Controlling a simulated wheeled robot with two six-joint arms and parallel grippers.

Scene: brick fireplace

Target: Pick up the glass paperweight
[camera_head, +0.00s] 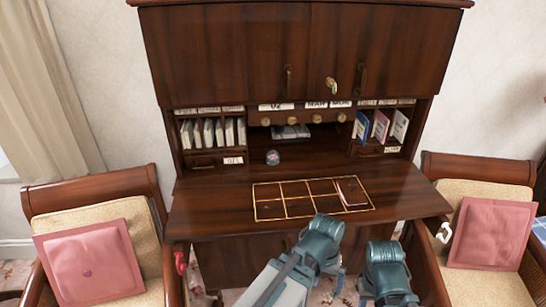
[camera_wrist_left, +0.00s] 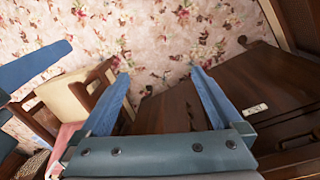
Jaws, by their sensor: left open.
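A small round glass paperweight (camera_head: 272,157) sits on the desktop of the wooden secretary desk (camera_head: 215,205), left of centre and behind a gold-outlined grid. My left gripper (camera_head: 335,275) hangs low in front of the desk's front edge, well apart from the paperweight. In the left wrist view, the left gripper's (camera_wrist_left: 160,74) two blue fingers are spread with nothing between them. The paperweight does not show in that view. My right gripper (camera_head: 375,288) is low at the right of the left one; its fingers are mostly hidden.
The gold-outlined grid (camera_head: 285,199) holds a dark red booklet (camera_head: 351,191). Cubbies with envelopes (camera_head: 212,133) and colored cards (camera_head: 380,126) line the desk's back. Chairs with pink cushions (camera_head: 90,262) (camera_head: 489,233) flank the desk. Bare desktop surrounds the paperweight.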

